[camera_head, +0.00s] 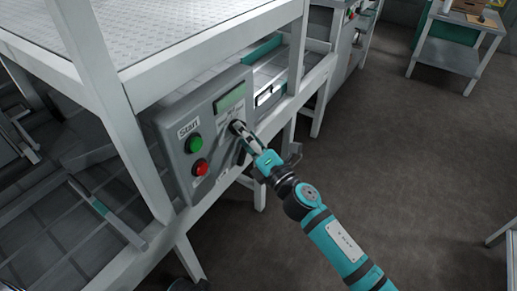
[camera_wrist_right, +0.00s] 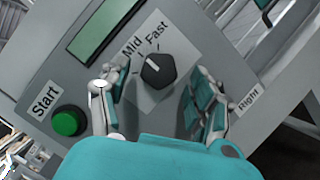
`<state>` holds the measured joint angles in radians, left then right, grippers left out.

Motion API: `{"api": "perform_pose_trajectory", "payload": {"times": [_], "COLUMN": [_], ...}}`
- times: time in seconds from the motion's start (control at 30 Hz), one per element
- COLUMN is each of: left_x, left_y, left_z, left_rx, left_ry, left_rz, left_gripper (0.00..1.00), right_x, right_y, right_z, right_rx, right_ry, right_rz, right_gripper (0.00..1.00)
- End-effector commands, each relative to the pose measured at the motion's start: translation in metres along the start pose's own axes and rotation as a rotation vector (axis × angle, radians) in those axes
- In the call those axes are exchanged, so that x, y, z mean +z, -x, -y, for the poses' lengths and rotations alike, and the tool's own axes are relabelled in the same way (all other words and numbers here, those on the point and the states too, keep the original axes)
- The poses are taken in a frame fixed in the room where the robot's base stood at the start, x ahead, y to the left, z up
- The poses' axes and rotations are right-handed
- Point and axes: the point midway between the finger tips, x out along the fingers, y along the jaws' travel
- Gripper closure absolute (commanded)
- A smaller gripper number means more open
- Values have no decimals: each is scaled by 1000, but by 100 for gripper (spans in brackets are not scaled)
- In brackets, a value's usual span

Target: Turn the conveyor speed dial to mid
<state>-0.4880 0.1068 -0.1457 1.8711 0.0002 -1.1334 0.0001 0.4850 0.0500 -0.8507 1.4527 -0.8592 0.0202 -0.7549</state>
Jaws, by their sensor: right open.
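The speed dial (camera_wrist_right: 157,72) is a black knob on a pale label plate (camera_wrist_right: 172,44) in the right wrist view. "Mid" and "Fast" are printed above it. A small pale mark shows on the knob's upper side; I cannot tell exactly which label it points to. My right gripper (camera_wrist_right: 159,80) is open, with one finger on each side of the dial and visible gaps to it. In the head view my right gripper (camera_head: 240,130) is at the control panel (camera_head: 178,151) and largely covers the dial. My left gripper is not in view.
The panel carries a green Start button (camera_head: 194,144), a red button (camera_head: 200,168) and a green display (camera_head: 230,99). The conveyor frame (camera_head: 139,130) surrounds the panel. Open floor (camera_head: 400,150) lies to the right.

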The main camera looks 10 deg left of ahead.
Motion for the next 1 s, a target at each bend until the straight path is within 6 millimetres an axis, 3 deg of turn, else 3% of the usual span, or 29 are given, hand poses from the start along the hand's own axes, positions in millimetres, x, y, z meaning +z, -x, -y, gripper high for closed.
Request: {"api": "perform_pose_trajectory", "payload": {"times": [0.3,0.5,0.67,1.0], "left_x": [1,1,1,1], "left_y": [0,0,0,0], "left_z": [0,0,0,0], "left_rx": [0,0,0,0], "left_ry": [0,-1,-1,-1], "left_rz": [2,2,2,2], "left_gripper": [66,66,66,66], "right_x": [-1,-1,-1,0], "right_y": [68,98,107,108], "right_z": [1,1,0,0], "right_rx": [-3,-2,-1,0], "right_ry": [-1,-1,0,0], "right_rz": [-1,-1,-1,-1], "right_gripper": [38,38,38,38]}}
